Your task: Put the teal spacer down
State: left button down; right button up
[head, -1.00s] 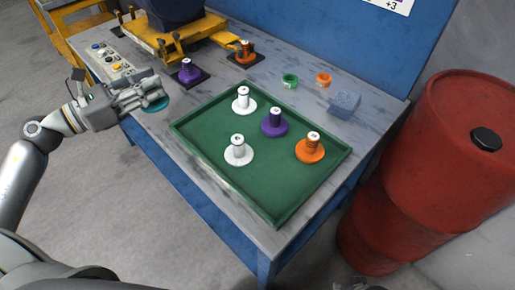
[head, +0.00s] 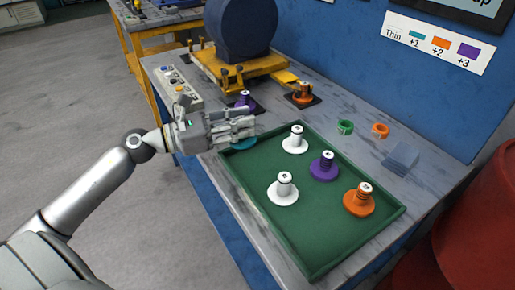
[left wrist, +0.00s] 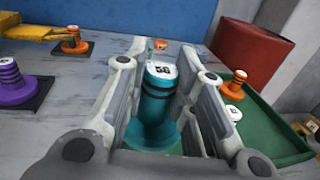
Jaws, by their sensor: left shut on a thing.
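My left gripper (head: 252,124) is shut on the teal spacer (left wrist: 155,112), whose ribbed post stands between the fingers in the left wrist view. In the head view only part of the spacer's teal flange (head: 243,143) shows below the fingers, at the left corner of the green tray (head: 291,248). I cannot tell whether the flange touches the tray. The tray holds two white spacers (head: 295,139) (head: 283,188), a purple spacer (head: 323,167) and an orange spacer (head: 359,200), all upright. My right gripper is not in view.
Behind the gripper, a purple spacer (head: 244,100) and an orange spacer (head: 303,95) stand on dark pads. A green ring (head: 345,127), an orange ring (head: 380,131) and a grey-blue block (head: 401,158) lie right of the tray. A red barrel (head: 480,220) stands at right.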

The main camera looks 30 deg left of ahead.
aim_at(253, 138)
pick_arm(q)
jog(key=d+f, duration=0.1)
jog(key=w+d+f, duration=0.1)
jog(key=f, duration=0.1)
jog(key=shift+d+f, duration=0.2)
jog(key=shift+d, duration=0.05)
jog(key=f, duration=0.1)
jog(key=f+b, duration=0.1)
jog(key=f, duration=0.1)
jog(key=shift+w+d+f, duration=0.2)
jog(key=shift+d+f, duration=0.1)
jog(key=shift+f, duration=0.15)
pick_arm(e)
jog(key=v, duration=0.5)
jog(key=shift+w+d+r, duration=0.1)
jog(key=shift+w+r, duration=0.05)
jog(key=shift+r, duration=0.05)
pick_arm(q)
jog(key=shift+f+b, duration=0.1)
jog(key=shift+b, duration=0.2)
jog(key=c, duration=1.2)
grip_release()
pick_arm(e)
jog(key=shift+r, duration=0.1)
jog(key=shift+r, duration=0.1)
pick_arm(q)
jog(key=shift+s, duration=0.1)
